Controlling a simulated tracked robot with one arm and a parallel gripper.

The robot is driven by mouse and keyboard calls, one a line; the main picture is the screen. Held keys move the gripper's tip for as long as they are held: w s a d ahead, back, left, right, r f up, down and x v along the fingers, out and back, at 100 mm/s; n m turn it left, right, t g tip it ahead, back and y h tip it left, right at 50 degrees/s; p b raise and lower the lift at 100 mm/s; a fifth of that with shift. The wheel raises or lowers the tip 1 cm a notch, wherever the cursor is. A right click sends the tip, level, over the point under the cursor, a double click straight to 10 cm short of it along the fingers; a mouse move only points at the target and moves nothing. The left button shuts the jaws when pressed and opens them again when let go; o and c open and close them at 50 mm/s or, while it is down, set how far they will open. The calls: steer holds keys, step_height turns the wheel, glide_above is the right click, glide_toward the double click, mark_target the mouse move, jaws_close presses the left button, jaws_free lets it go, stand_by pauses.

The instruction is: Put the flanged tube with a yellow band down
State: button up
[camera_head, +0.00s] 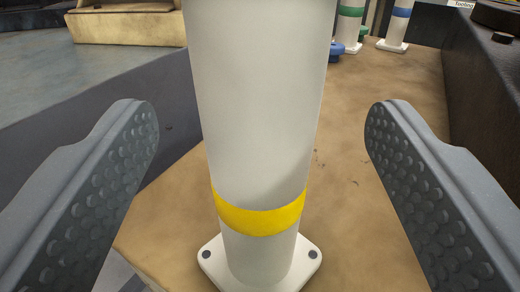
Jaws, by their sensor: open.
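The flanged tube with a yellow band (258,120) stands upright on a tan board (350,170), its white square flange at the bottom. The yellow band is low on the tube, just above the flange. The tube's top is cut off by the frame's upper edge. My gripper (258,125) is open, with one dark grey dimpled finger on each side of the tube. There is a clear gap between each finger and the tube, and neither touches it.
A tube with a green band (348,22) and one with a blue band (398,22) stand at the back right, beside a blue round part (336,52). A dark block (485,95) borders the board on the right. A beige block (125,25) lies at the back left.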

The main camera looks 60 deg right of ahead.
steer(key=shift+x, duration=3.1)
steer(key=shift+w+a, duration=0.1)
steer(key=shift+a, duration=0.05)
steer(key=shift+c, duration=0.3)
steer(key=shift+f, duration=0.1)
jaws_close()
